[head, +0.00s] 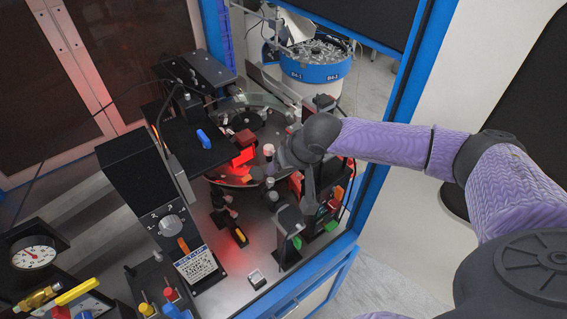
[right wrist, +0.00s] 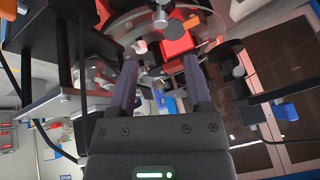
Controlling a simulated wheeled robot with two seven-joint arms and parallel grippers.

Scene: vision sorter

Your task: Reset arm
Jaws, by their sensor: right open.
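My right arm (head: 385,143), in a purple patterned sleeve, reaches in from the right side of the head view over the sorting machine. Its gripper (head: 272,172) is above the machine deck, near the round glass plate, and its fingertips are hard to make out there. In the right wrist view the gripper (right wrist: 160,75) shows two spread fingers with nothing held between them. A red-lit block (right wrist: 177,42) and the round glass plate (right wrist: 150,20) appear beyond the fingertips. My left gripper is not in view.
A black column with a dial (head: 170,222) stands left of the gripper. Small black posts and a sensor box (head: 289,220) stand close below it. The blue frame (head: 408,90) runs beside the arm. A blue-banded feeder bowl (head: 318,72) is behind. Floor at right is clear.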

